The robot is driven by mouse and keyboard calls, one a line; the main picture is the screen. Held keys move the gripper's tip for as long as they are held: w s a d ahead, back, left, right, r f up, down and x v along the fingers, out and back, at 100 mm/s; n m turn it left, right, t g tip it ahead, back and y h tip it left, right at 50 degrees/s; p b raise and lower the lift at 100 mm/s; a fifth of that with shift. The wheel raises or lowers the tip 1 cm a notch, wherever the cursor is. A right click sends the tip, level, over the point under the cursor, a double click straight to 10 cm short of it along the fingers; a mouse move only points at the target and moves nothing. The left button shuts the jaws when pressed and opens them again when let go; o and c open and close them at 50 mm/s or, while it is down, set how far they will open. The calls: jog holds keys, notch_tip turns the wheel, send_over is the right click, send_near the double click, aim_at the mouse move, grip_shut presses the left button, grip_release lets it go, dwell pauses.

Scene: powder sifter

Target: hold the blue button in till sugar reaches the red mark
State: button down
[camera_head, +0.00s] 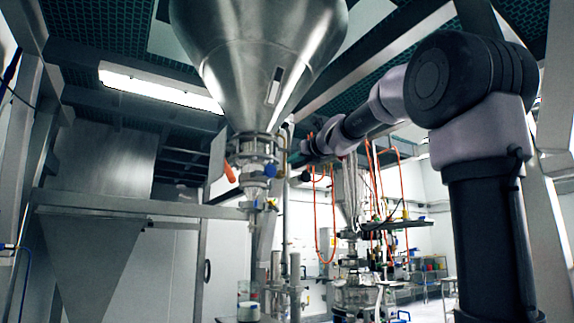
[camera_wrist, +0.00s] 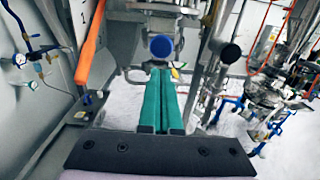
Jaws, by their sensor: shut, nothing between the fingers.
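The round blue button (camera_wrist: 161,46) faces me in the wrist view, just beyond the tips of my gripper's green fingers. My gripper (camera_wrist: 161,72) is shut and empty, its two fingers side by side. I cannot tell whether the fingertips touch the button. In the head view my arm reaches left towards the valve section under the big steel hopper (camera_head: 262,60); the fingers are not clear there. A clear glass container (camera_head: 248,303) stands low under the hopper outlet, with white material in it. The red mark is too small to make out surely.
An orange handle (camera_wrist: 90,42) is left of my fingers and also shows beside the valve in the head view (camera_head: 230,172). A dark round knob (camera_wrist: 231,53) is to the right. Steel frame posts, orange hoses and other machinery stand around.

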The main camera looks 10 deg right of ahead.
aim_at(271, 170)
jog(key=x, duration=1.2)
jog(key=shift+w+f, duration=0.1)
jog(key=shift+w, duration=0.1)
jog(key=shift+w+a, duration=0.1)
jog(key=shift+x, duration=1.05)
jog(key=shift+w, duration=0.15)
dwell(5.3)
